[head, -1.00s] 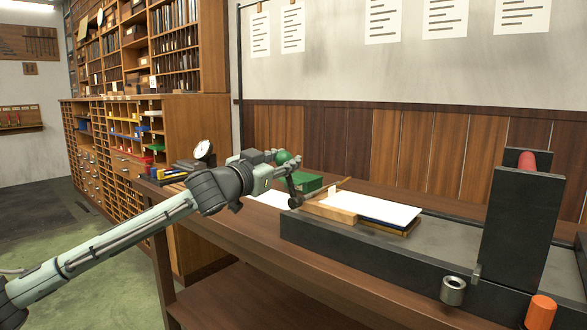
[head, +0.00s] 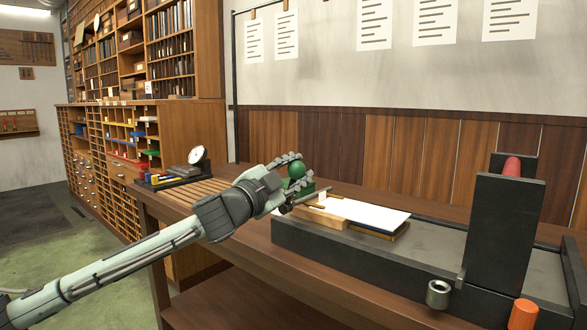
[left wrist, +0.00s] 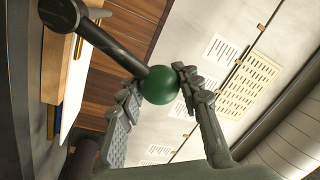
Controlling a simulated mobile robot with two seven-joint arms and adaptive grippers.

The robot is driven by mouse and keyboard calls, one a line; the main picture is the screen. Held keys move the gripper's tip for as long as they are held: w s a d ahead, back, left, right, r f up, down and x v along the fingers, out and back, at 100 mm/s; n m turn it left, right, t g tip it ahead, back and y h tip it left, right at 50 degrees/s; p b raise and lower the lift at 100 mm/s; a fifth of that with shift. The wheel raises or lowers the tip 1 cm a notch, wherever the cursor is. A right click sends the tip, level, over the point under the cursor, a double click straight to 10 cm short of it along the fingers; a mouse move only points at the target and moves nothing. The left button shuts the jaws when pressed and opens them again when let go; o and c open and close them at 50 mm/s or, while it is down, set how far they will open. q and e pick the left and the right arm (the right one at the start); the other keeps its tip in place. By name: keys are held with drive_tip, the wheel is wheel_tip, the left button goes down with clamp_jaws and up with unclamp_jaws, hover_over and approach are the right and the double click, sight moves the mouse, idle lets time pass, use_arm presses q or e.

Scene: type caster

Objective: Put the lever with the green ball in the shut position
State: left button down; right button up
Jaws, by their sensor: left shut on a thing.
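The green ball (head: 296,170) is on the end of a dark lever, beside the near left end of the press bed. In the left wrist view the ball (left wrist: 160,85) sits between the two fingers, with the lever's dark arm (left wrist: 107,46) running from it to a round hub at upper left. My left gripper (head: 292,178) is shut on the ball, one finger on each side. In the head view the fingers and wrist hide most of the lever. My right gripper is not in view.
The dark press bed (head: 330,246) lies along the bench, with white paper (head: 365,211) and a wooden block (head: 322,217) at its left end. A tall dark upright (head: 500,235) stands at right. A dial gauge (head: 198,156) stands at the bench's left.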

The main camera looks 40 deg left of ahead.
use_arm(q)
drive_tip(key=shift+d+f, duration=0.15)
drive_tip(key=shift+d, duration=0.05)
idle(0.3)
drive_tip(key=c, duration=1)
unclamp_jaws()
drive_tip(key=shift+s+f, duration=0.25)
drive_tip(key=shift+s, duration=1.75)
drive_tip(key=shift+s+f, duration=0.25)
drive_tip(key=shift+s, duration=1.75)
drive_tip(key=shift+s+f, duration=0.25)
drive_tip(key=shift+s, duration=1.75)
